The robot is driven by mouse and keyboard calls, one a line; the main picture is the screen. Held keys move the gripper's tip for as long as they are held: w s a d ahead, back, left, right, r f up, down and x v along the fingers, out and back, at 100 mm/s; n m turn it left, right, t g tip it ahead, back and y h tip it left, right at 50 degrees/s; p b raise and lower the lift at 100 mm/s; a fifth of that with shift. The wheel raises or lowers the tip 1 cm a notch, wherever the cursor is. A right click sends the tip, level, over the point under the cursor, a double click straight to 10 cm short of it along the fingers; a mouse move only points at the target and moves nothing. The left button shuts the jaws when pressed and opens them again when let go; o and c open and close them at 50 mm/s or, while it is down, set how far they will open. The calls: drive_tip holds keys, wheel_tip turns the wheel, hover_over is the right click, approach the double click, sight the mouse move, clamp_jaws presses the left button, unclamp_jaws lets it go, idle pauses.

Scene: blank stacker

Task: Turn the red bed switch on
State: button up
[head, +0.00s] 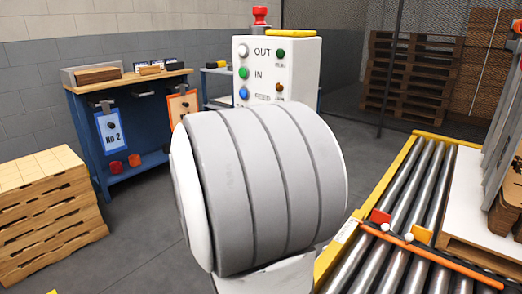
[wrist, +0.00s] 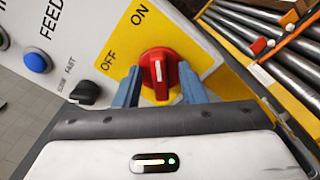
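In the wrist view the red bed switch (wrist: 160,72) is a round knob with a white mark, set on a yellow plate (wrist: 187,42) lettered OFF and ON. The white mark points up the picture, nearer to ON than to OFF. My gripper (wrist: 159,76) has its two blue-grey fingers apart, one on either side of the knob. Narrow gaps seem to show beside the knob; firm contact is not clear. In the head view my large grey arm link covers the lower part of the white control box (head: 302,60), and the switch and my gripper are hidden.
A black knob (wrist: 86,93) and a blue button (wrist: 38,62) lie left of the switch. A roller conveyor (head: 400,190) runs on the right.

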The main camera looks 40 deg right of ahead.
drive_tip(key=a+p, duration=0.1)
drive_tip(key=a, duration=0.6)
drive_tip(key=shift+s+a, duration=0.3)
drive_tip(key=shift+a, duration=0.1)
drive_tip(key=shift+p, duration=0.3)
drive_tip(key=s+a+r+m+y+p, duration=0.3)
drive_tip(key=a+y+p, duration=0.3)
drive_tip(key=a+p, duration=0.2)
drive_tip(key=s+a+r+m+y+p, duration=0.3)
drive_tip(key=a+y+p, duration=0.3)
drive_tip(key=a+p, duration=0.2)
drive_tip(key=s+a+r+m+t+y+p, duration=0.1)
drive_tip(key=s+a+r+m+y+p, duration=0.2)
drive_tip(key=a+y+p, duration=0.3)
drive_tip(key=a+r+p, duration=0.1)
drive_tip(key=a+p, duration=0.2)
drive_tip(key=shift+s+a+r+m, duration=0.25)
drive_tip(key=shift+a+m, duration=0.05)
drive_tip(key=shift+m, duration=0.1)
